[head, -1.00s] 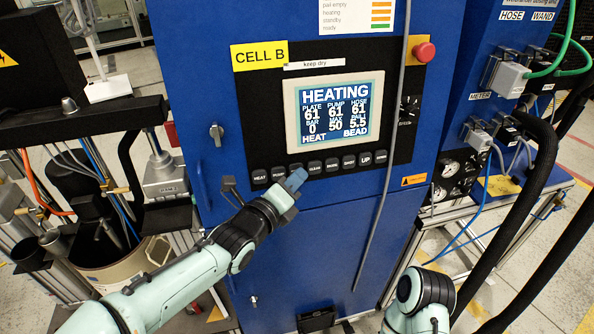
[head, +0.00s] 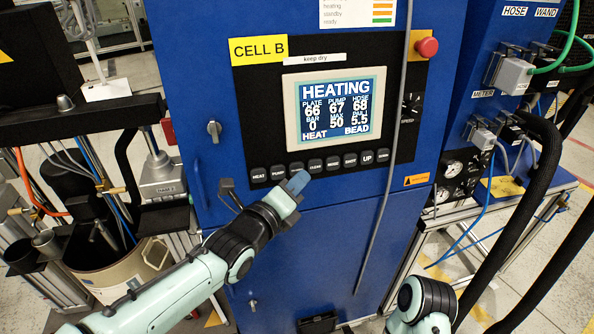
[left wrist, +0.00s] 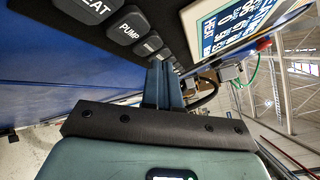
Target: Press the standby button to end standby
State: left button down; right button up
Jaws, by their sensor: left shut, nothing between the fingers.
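The button row on the black panel of the blue cabinet has a HEAT button (head: 259,175), a PUMP button (head: 278,172), a CLEAR button (head: 315,166) and an UP button (head: 367,157). I cannot read a standby label on any button. My left gripper (head: 297,182) is shut and empty, its blue fingertips at the button between PUMP and CLEAR, partly covering it. I cannot tell whether they touch it. In the left wrist view the shut fingers (left wrist: 163,85) point at the row, just past PUMP. The screen (head: 334,108) reads HEATING, with plate 66, pump 67, hose 68. My right gripper is out of view.
A red knob (head: 427,47) sits at the panel's upper right. A grey cable (head: 384,190) hangs down the cabinet front, right of my left gripper. A drum (head: 130,275) stands at the lower left. Black hoses (head: 520,215) hang at the right.

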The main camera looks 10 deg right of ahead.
pick_arm(q)
jog(key=shift+s+r+b, duration=0.2)
jog(key=shift+s+b, duration=0.55)
jog(key=shift+s, duration=0.5)
jog(key=shift+s+r+b, duration=0.2)
jog(key=shift+s+b, duration=0.5)
jog(key=shift+s, duration=0.55)
jog(key=shift+d, duration=0.1)
